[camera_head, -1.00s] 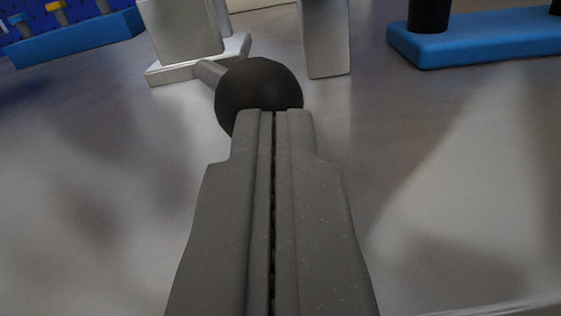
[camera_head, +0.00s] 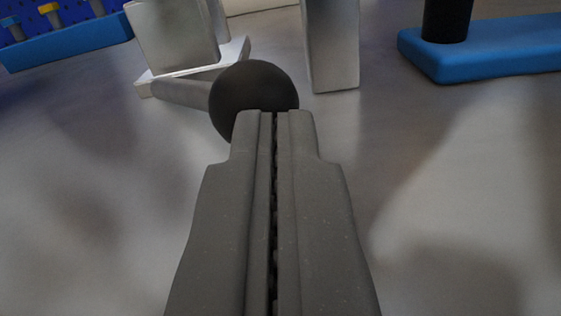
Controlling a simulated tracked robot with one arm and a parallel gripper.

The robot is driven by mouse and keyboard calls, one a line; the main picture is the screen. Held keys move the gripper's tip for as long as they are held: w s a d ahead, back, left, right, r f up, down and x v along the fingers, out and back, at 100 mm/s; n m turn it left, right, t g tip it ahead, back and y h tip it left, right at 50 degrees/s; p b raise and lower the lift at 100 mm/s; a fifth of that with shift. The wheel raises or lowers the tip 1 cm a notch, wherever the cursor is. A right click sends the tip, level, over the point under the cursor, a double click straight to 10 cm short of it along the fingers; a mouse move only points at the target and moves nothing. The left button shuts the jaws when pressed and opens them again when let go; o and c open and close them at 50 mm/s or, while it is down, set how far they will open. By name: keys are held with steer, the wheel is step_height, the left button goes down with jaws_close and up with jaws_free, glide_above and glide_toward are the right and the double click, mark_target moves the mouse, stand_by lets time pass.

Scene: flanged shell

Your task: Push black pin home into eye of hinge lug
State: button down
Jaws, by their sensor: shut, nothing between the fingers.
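The black pin shows as a round black head (camera_head: 252,88) with a grey shank (camera_head: 182,93) reaching left from it. The shank passes in front of the white base of the grey hinge lug (camera_head: 175,35). The eye of the lug and the pin's far end cannot be made out. My gripper (camera_head: 273,114) is shut and empty. Its fingertips are at the lower edge of the black head and cover part of it; whether they touch it I cannot tell.
A grey upright post (camera_head: 331,45) stands just right of the pin head. A blue block (camera_head: 480,55) with a black cylinder (camera_head: 447,18) is at the upper right. The grey floor in front is clear.

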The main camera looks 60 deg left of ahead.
steer(key=shift+w+a, duration=0.25)
steer(key=shift+a, duration=0.15)
steer(key=shift+d, duration=0.1)
steer(key=shift+p+v, duration=0.55)
steer(key=shift+v, duration=0.85)
steer(key=p+v, duration=0.2)
steer(key=v, duration=1.1)
steer(key=shift+s+d, duration=0.15)
steer(key=shift+d, duration=0.1)
